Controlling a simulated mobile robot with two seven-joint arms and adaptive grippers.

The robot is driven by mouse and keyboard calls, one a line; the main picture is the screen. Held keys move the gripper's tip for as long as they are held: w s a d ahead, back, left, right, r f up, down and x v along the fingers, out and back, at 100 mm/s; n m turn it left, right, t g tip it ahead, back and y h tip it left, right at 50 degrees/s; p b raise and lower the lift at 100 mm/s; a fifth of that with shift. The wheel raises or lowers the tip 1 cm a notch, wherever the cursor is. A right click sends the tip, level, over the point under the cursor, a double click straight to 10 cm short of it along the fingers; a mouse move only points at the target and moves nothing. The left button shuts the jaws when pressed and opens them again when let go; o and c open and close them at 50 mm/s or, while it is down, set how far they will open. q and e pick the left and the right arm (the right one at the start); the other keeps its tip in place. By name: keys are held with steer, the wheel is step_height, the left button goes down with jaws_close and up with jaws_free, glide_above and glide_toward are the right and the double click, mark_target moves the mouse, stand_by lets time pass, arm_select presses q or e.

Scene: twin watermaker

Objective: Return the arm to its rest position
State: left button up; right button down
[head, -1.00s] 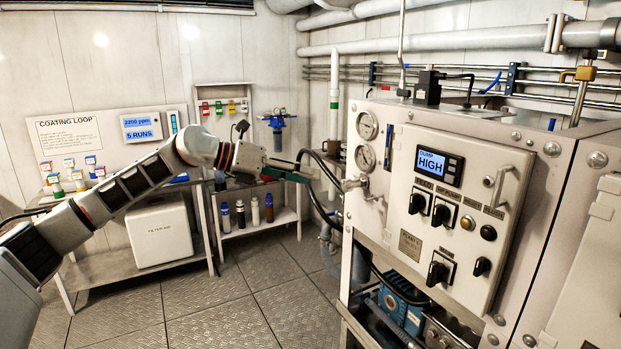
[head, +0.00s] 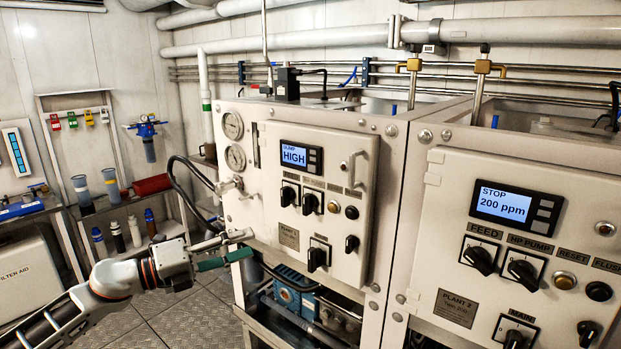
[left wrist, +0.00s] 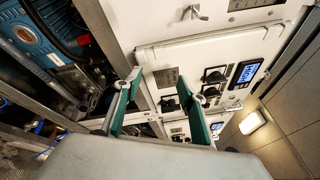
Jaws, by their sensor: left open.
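My left arm comes in from the lower left in the head view. Its gripper (head: 238,245) is open, with two parted fingers and nothing between them. It appears in front of the lower left edge of the left plant's cabinet (head: 365,260), below the gauges and valve; I cannot tell if it touches. In the left wrist view, the green-padded fingers (left wrist: 162,90) stand apart, with panels and switches beyond them. My right gripper is not in view.
The left panel's display (head: 300,156) reads DUMP HIGH; the right plant's display (head: 505,204) reads STOP 200 ppm. A black hose (head: 190,165) hangs left of the cabinet. A shelf with bottles (head: 134,232) stands at the left. Open floor (head: 190,318) lies between.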

arm_select(q)
steer(key=s+f+n+t+y, duration=0.3)
steer(key=s+f+n+y, duration=0.15)
steer(key=f+n, duration=0.6)
steer(key=s+f+n+t+y, duration=0.35)
steer(key=s+f+n, duration=0.25)
steer(key=f+n, duration=0.45)
steer(key=s+a+f+n+g+y, duration=0.2)
steer(key=s+f+n, duration=0.2)
steer(key=s+f, duration=0.6)
steer(key=s+a+f+n+g+y, duration=0.3)
steer(key=s+f+n, duration=0.2)
steer(key=s+f, duration=0.6)
steer(key=shift+a+f+y, duration=0.3)
steer(key=shift+f, duration=0.2)
